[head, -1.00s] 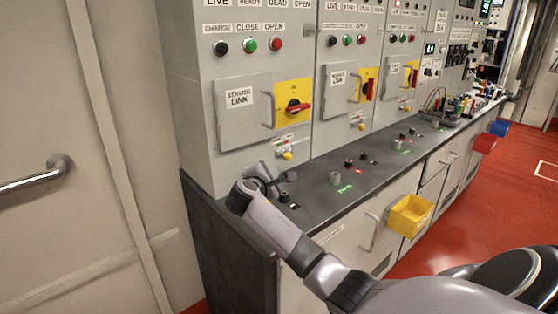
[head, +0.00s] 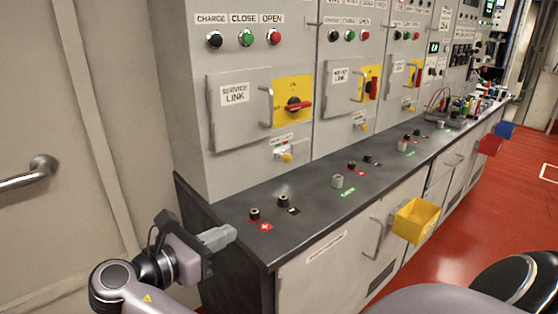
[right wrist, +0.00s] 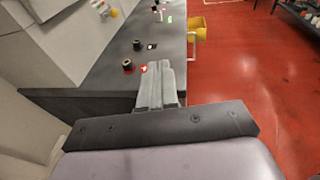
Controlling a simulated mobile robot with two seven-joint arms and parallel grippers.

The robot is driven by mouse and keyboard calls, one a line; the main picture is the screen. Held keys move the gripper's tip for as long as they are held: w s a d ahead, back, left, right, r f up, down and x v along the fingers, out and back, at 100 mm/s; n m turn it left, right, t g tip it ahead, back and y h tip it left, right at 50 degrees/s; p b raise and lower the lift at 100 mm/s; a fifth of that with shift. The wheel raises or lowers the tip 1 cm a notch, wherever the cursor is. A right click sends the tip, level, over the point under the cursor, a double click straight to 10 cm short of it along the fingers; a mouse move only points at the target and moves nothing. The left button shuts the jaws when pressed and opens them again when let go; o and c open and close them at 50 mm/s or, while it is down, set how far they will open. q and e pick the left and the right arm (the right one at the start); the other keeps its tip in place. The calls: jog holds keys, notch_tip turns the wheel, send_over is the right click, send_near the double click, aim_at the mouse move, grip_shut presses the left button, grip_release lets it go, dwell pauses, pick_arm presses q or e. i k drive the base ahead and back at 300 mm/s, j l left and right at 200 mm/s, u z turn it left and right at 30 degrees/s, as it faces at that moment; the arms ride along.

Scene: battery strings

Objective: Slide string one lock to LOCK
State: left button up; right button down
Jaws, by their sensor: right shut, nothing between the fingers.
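The first grey cabinet, string one, carries a small lock slide with a yellow knob (head: 287,157) low on its front. The small label (head: 282,139) above the slide is too small to read. Above it, a red-handled rotary switch (head: 294,105) sits on a yellow plate, right of the SERVICE LINK door (head: 238,110). My right gripper (head: 232,233) is shut and empty, at the left front end of the bench, apart from the slide. In the right wrist view its fingers (right wrist: 158,70) lie together, with the bench beyond them. My left gripper is not in view.
The dark bench top (head: 225,193) runs below the cabinets, with black terminals (head: 283,201) and a grey post (head: 337,181) standing on it. A yellow bin (head: 414,219) hangs on the bench front. A wall handrail (head: 35,172) is at the left; red floor is free at the right.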

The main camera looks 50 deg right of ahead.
aim_at(286, 155)
jog(key=i+l, duration=0.2)
jog(key=l, duration=0.15)
jog(key=i+l, duration=0.15)
jog(key=l, duration=0.2)
jog(key=i+l, duration=0.2)
jog(key=l, duration=0.1)
